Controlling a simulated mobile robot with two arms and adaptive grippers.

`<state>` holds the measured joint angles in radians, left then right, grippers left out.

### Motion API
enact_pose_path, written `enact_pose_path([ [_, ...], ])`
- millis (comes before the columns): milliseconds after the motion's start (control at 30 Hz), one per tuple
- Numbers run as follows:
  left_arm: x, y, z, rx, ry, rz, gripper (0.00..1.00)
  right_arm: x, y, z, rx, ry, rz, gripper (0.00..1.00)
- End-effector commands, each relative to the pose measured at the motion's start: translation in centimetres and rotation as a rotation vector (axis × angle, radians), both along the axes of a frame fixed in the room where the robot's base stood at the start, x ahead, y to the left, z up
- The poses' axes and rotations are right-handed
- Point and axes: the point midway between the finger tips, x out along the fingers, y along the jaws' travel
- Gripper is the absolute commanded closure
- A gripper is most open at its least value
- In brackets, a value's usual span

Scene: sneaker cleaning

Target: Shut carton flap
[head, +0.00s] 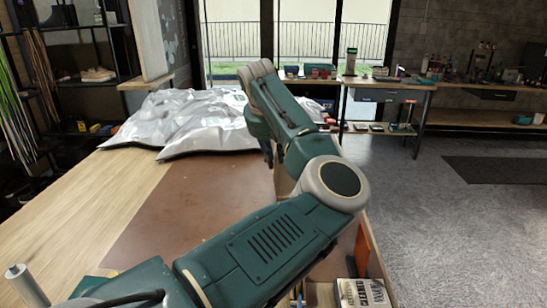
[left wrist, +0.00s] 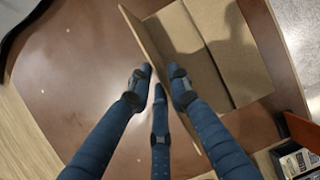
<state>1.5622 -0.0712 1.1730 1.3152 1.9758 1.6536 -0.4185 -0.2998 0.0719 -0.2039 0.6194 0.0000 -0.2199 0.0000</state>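The brown carton (left wrist: 225,50) lies at the top right of the left wrist view. One flap (left wrist: 150,40) stands up along its left side as a narrow tan strip. In the head view my arm hides most of the carton (head: 283,182). My left gripper (left wrist: 158,80) has three dark blue fingers, spread apart with nothing visibly held. Its right finger overlaps the flap in the picture; I cannot tell whether they touch. In the head view the left gripper (head: 267,152) points down behind my forearm, mostly hidden. My right gripper is not in view.
A silver crumpled bag (head: 190,120) lies at the table's back. An orange-sided holder (head: 371,250) and printed cards (head: 360,291) are at the right edge. A workbench (head: 385,84) stands behind.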

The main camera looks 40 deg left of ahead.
Motion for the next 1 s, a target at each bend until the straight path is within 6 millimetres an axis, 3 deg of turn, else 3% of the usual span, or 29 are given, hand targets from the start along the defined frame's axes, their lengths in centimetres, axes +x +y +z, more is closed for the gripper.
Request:
enact_pose_path([
  [467,0.2,-0.3,0.0,0.030,0.026,-0.002,1.00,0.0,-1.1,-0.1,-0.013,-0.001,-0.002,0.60],
  [1000,1.9,-2.2,0.1,0.308,0.262,-0.006,1.00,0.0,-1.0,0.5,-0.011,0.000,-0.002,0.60],
])
